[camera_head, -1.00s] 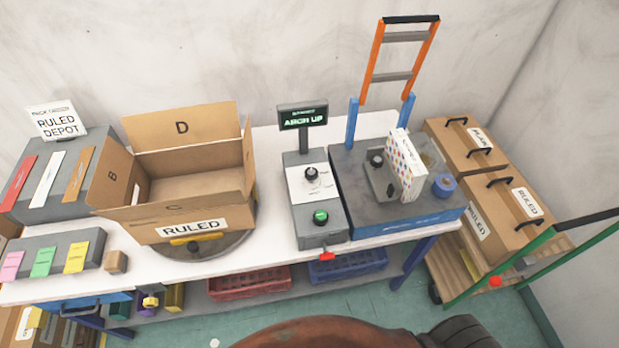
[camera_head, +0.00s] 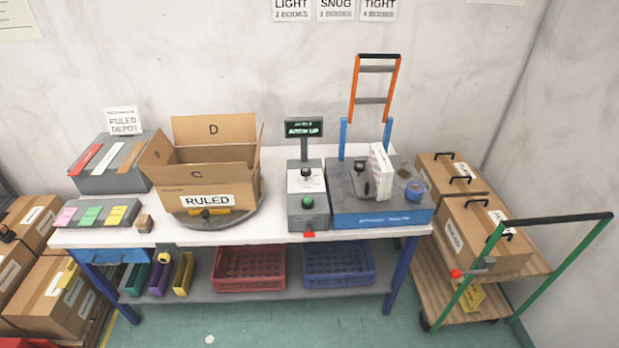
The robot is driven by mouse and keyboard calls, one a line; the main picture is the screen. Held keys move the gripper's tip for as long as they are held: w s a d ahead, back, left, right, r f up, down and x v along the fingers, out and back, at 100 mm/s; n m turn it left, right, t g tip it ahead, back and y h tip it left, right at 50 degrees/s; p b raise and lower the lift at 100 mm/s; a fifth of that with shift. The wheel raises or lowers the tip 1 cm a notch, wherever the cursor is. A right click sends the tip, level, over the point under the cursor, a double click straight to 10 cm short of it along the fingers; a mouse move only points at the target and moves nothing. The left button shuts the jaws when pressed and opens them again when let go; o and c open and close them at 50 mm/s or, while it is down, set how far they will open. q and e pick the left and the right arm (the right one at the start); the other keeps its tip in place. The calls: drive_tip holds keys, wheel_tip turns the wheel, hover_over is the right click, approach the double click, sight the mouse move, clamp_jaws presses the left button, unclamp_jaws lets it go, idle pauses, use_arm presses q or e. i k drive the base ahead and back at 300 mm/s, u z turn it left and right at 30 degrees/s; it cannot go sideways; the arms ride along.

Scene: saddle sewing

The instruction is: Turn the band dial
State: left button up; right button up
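A grey control box (camera_head: 295,217) stands on the white table. It has a black dial (camera_head: 306,174) on a white plate and a green button (camera_head: 307,202) below it. A small screen (camera_head: 304,128) on a post above it reads "ARCH UP". To its right, a grey and blue machine (camera_head: 350,208) carries another black knob (camera_head: 359,167). I cannot tell for sure which knob is the band dial, and the dial markings are too small to read. Neither of my grippers is in view.
An open carton (camera_head: 170,198) marked RULED sits on a round turntable left of the control box. A cart (camera_head: 533,278) with boxes stands at right. Wall cards read LIGHT, SNUG, TIGHT.

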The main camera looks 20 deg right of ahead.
sight(304, 172)
drive_tip(key=u, duration=0.6)
drive_tip(key=i, duration=1.4)
drive_tip(key=z, duration=0.4)
